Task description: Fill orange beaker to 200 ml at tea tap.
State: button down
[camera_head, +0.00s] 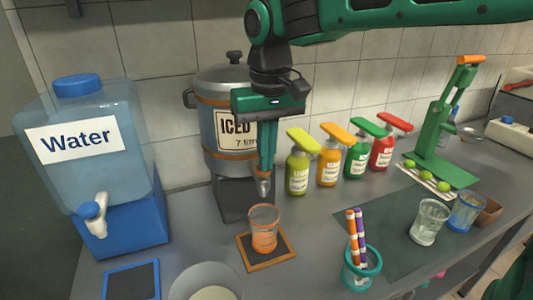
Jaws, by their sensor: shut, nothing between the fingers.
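The iced tea dispenser (221,142), a metal urn with orange bands and a partly covered "ICED" label, stands on a dark stand. Its tap (263,184) shows just below my gripper's fingertips. My gripper (266,168) is shut and points down in front of the dispenser, at the tap; I cannot tell if it touches the tap. The orange beaker (264,229) stands upright below the tap on an orange-framed dark mat (282,259). Its lower part looks orange; the liquid level and marks are too small to read.
A water dispenser (85,165) stands at left with a blue-framed mat (131,280) before it. A bowl (207,284) and a teal cup with striped sticks (360,267) are in front. Several pump bottles (328,160), a green press (444,130) and glasses (429,222) are to the right.

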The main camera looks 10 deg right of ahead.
jog(key=shift+s+f, duration=0.15)
jog(key=shift+f, duration=1.15)
dwell(1.7)
jog(key=shift+r, duration=0.15)
dwell(3.9)
notch_tip(320, 180, up, 14)
jog(key=shift+s+d+r, duration=0.15)
jog(key=shift+s+d, duration=0.1)
